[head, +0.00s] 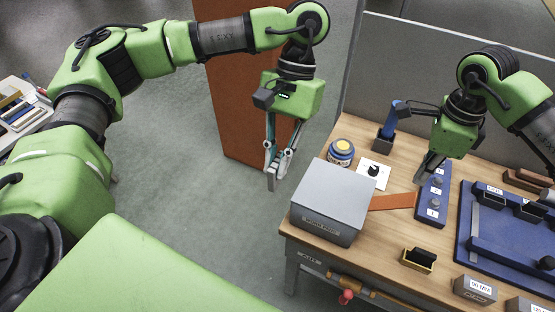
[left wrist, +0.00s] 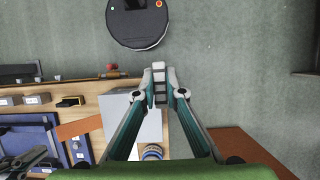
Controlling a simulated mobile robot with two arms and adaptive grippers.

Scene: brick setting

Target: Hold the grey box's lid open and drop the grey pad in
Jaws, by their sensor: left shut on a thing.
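The grey box (head: 335,198) stands at the table's left front corner with its flat lid down; it also shows in the left wrist view (left wrist: 116,112), partly behind a finger. My left gripper (head: 272,172) hangs in the air to the left of the box, past the table edge. It is shut on a small grey piece that looks like the grey pad (left wrist: 160,86), mostly hidden between the fingertips. My right gripper (head: 424,168) is above the blue button panel (head: 433,195), right of the box, apart from the lid. Its finger gap cannot be made out.
A blue tray (head: 500,245) is at the right. A yellow-black block (head: 418,260) is at the front. Open floor lies left of the table.

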